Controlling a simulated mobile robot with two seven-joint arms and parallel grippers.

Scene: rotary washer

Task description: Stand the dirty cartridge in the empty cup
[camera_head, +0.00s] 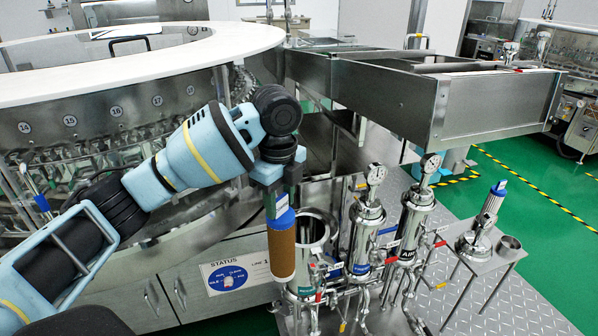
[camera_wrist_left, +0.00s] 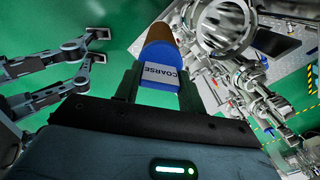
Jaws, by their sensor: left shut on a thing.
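The dirty cartridge (camera_head: 282,250) is a brown cylinder with a blue cap. My left gripper (camera_head: 280,198) is shut on the cap and holds the cartridge upright, brown end down. In the left wrist view the cap (camera_wrist_left: 160,78) reads COARSE between the two dark fingers. The cartridge hangs in front of the left edge of an open steel housing (camera_head: 322,230) in the head view. My right gripper is not seen.
Two closed housings with gauges (camera_head: 367,225) lie between the cartridge and the stand. A steel chute (camera_head: 400,100) runs above and behind.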

